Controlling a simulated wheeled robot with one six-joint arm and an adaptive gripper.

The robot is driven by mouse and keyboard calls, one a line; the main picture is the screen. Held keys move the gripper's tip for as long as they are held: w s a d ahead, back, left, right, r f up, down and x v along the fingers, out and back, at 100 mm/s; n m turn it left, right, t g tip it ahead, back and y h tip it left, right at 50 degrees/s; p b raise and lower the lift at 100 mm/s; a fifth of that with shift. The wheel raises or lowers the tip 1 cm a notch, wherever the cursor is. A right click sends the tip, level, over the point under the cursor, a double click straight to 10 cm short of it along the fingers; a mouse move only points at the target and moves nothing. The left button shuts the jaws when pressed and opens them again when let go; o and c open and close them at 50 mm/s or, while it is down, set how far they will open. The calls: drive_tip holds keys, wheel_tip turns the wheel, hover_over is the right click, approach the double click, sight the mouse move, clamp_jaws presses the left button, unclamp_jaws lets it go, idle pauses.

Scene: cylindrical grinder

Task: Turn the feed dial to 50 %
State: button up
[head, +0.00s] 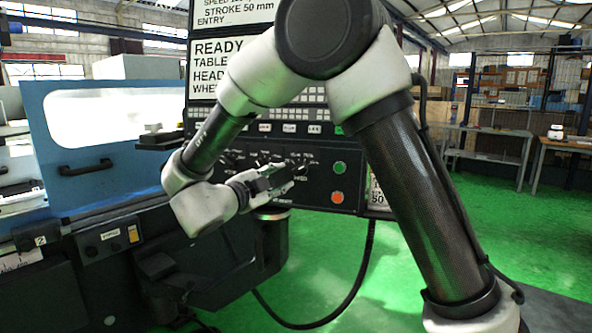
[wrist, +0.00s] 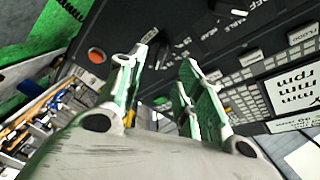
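The control panel (head: 316,185) carries a row of small dark dials (head: 262,159), partly hidden behind my arm and gripper. I cannot tell which is the feed dial, and its setting is too small to read. My gripper (head: 290,172) is at the lower part of this row, left of the green and orange buttons. In the wrist view my gripper (wrist: 166,58) has its two green-lined fingers apart, with dark panel face showing between them. I see no dial clearly held. Contact with the panel cannot be told.
An orange button (wrist: 97,55) shows left of the fingers in the wrist view. A green button (head: 340,167) is above the orange one in the head view. A display (head: 232,68) is above the panel. The blue grinder (head: 88,135) is at left.

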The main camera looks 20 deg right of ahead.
sight(297, 170)
drive_tip(key=x, duration=0.8)
drive_tip(key=shift+s+d+r, duration=0.1)
drive_tip(key=shift+s+r, duration=0.1)
clamp_jaws()
